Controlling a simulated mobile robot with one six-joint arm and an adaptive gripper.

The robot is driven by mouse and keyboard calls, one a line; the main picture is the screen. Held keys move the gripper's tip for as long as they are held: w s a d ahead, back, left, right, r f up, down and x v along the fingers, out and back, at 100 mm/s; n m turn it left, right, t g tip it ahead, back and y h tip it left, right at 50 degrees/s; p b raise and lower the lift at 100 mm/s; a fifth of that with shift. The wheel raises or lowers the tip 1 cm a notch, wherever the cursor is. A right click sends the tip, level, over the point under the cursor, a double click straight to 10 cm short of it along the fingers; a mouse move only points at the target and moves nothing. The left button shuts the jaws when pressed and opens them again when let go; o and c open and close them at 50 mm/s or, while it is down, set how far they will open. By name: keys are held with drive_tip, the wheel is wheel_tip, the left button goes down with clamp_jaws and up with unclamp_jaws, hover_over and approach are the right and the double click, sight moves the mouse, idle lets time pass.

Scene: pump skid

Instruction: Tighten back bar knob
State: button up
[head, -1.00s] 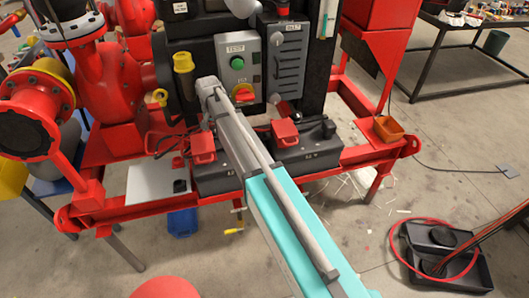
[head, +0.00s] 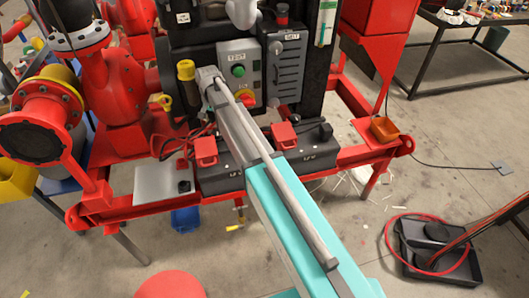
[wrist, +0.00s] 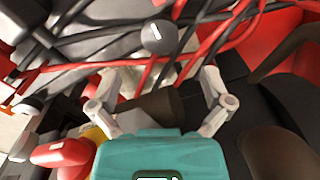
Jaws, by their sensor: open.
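A grey round knob (wrist: 160,37) with a white line on its face shows near the top middle of the wrist view, among black and red cables. I cannot tell for sure whether it is the back bar knob. My gripper (wrist: 160,82) has its two grey fingers spread, with nothing held between them. The knob lies beyond the fingertips, roughly centred between them and apart from them. A dark cylinder (wrist: 150,110) shows behind and between the fingers. In the head view my arm reaches to the panel and hides the gripper and the knob.
Black battery boxes with red covers (head: 285,135) sit on the red skid frame (head: 340,158). A grey TEST control box (head: 238,55) and a yellow-capped post (head: 186,70) stand close to my arm. Red and black cables (wrist: 195,45) crowd the gripper's surroundings.

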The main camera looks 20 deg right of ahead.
sight(217, 132)
drive_tip(key=shift+r+p, duration=3.35)
drive_tip(key=shift+r, duration=0.35)
drive_tip(key=s+d+f+n+b, duration=0.1)
drive_tip(key=s+d, duration=0.3)
drive_tip(key=s, duration=0.4)
drive_tip(key=s+d+f+n+b, duration=0.2)
drive_tip(key=s+d, duration=0.2)
drive_tip(key=s, duration=0.5)
drive_tip(key=s+d+f+n+b, duration=0.1)
drive_tip(key=s+d, duration=0.3)
drive_tip(key=s, duration=0.4)
drive_tip(key=shift+s+d+f+n+b, duration=0.3)
drive_tip(key=shift+s+f+n+b, duration=0.1)
drive_tip(key=shift+f+b, duration=0.15)
drive_tip(key=shift+s, duration=0.1)
drive_tip(key=shift+s+d, duration=0.2)
drive_tip(key=shift+s, duration=0.4)
